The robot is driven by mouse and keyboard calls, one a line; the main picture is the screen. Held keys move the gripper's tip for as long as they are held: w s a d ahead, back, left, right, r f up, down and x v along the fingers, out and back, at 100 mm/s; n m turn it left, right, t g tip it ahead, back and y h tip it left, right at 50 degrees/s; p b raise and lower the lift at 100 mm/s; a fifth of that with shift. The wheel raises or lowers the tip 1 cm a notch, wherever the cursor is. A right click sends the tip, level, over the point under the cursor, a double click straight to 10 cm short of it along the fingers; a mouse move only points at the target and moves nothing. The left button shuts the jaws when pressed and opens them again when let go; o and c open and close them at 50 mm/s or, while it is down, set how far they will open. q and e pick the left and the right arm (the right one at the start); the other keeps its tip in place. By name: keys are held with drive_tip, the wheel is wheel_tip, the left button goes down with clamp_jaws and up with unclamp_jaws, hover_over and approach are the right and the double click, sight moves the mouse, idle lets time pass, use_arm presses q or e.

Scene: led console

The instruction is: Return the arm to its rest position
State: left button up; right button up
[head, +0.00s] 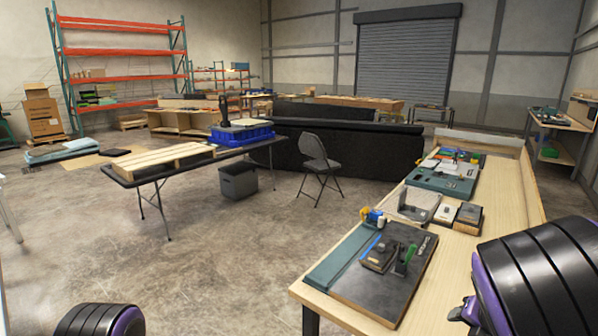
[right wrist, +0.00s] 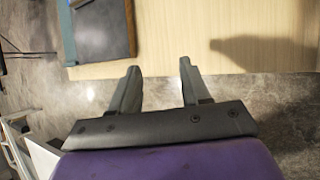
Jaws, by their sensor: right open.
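My right arm comes in at the lower right of the head view. Its gripper (head: 466,312) shows only in part, low beside the right side of the wooden workbench (head: 455,260). In the right wrist view, the two fingers of the right gripper (right wrist: 159,70) are apart with nothing between them. They point toward the edge of the workbench (right wrist: 165,68), with concrete floor below. Only a rounded part of my left arm shows at the bottom left of the head view. The left gripper is out of frame.
A dark board (head: 417,287) with a green-handled item (head: 405,260) and a small block lies at the bench's near end. A teal case (head: 440,182) and smaller boxes lie farther back. A folding chair (head: 318,160) and a black table stand left, with open floor between.

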drive_tip(key=s+a+f+m+t+b, duration=0.1)
drive_tip(key=s+a+f+m+b, duration=0.2)
drive_tip(key=f+m, duration=0.75)
drive_tip(key=s+a+f+m+t+b, duration=0.1)
drive_tip(key=s+a+f+m+b, duration=0.15)
drive_tip(key=f+m, duration=0.85)
use_arm(q)
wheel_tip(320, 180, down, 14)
drive_tip(key=b, duration=0.9)
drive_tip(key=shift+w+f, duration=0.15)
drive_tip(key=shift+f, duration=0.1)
use_arm(e)
drive_tip(key=s+a+f+m+g+h, duration=0.1)
drive_tip(key=s+f+m+g, duration=0.2)
drive_tip(key=s+f+m, duration=0.3)
drive_tip(key=s+a+f+m+g+h, duration=0.1)
drive_tip(key=s+f+m+g+h, duration=0.1)
drive_tip(key=s+f+m, duration=0.5)
drive_tip(key=s+f, duration=0.2)
drive_tip(key=s, duration=0.4)
drive_tip(key=s+f+g, duration=0.1)
drive_tip(key=s+f, duration=0.2)
drive_tip(key=s, duration=0.4)
drive_tip(key=shift+s+f, duration=0.15)
drive_tip(key=shift+f, duration=0.2)
drive_tip(key=shift+m, duration=0.25)
